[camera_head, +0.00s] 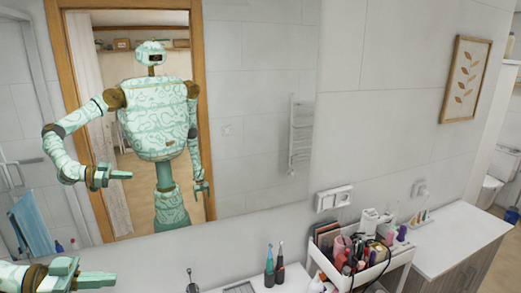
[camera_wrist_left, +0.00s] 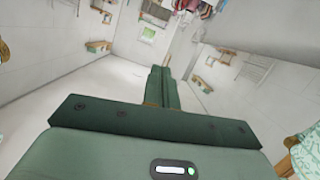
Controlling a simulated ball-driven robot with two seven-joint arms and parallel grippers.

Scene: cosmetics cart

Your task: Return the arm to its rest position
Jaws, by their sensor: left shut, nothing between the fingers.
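My left gripper (camera_head: 112,280) reaches in at the bottom left of the head view, pointing right, with its arm cut off by the frame edge. In the left wrist view its green fingers (camera_wrist_left: 158,72) lie together with nothing between them. It is in free space, apart from the cart at the right. A large mirror shows my own reflection, with the left arm bent and its gripper pointing right. My right arm hangs low in the reflection; its gripper is too small to read there and does not show directly.
A white cosmetics cart (camera_head: 340,272) packed with bottles and tubes stands at the lower right. Two electric toothbrushes (camera_head: 274,266) stand left of it. A white-topped cabinet (camera_head: 455,238) is further right. The wrist view shows a tilted room with clear space around the fingers.

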